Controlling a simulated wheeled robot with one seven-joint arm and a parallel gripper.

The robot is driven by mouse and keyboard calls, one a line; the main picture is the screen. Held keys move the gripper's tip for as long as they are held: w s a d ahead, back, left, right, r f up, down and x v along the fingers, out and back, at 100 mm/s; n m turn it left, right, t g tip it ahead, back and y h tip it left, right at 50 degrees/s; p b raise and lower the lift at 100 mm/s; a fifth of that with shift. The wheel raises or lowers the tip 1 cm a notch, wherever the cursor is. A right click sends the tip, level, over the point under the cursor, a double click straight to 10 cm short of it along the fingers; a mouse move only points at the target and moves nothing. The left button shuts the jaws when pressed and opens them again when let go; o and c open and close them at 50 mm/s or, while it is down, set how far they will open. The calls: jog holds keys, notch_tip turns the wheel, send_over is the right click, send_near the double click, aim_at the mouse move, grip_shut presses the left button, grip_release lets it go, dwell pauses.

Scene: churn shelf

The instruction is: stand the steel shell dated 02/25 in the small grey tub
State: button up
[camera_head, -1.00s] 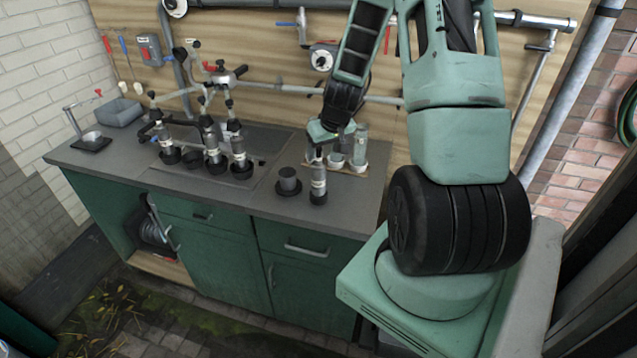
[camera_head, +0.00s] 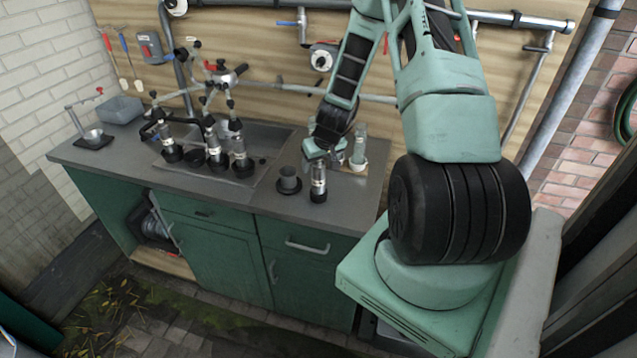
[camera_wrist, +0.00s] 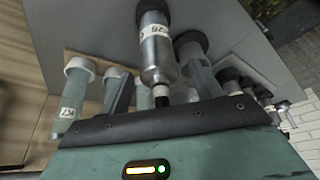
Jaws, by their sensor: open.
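A lone steel shell (camera_head: 318,183) with a dark base and a pale label stands near the front edge of the counter's right part. A steel shell with a label (camera_wrist: 157,52) shows between and beyond my fingers in the wrist view; its date is not clearly readable. More steel shells (camera_head: 239,148) stand to the left in dark holders. A small grey tub (camera_head: 122,110) sits at the counter's back left corner. My gripper (camera_head: 318,153) is open, just behind and above the lone shell; its fingers (camera_wrist: 158,88) show in the wrist view, with nothing held.
A dark grey pot (camera_head: 289,181) on a black dish stands close left of the lone shell. A branched pipe fitting (camera_head: 222,78) rises above the shells at left.

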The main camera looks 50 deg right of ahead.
grip_shut()
jog(key=shift+r, duration=0.2)
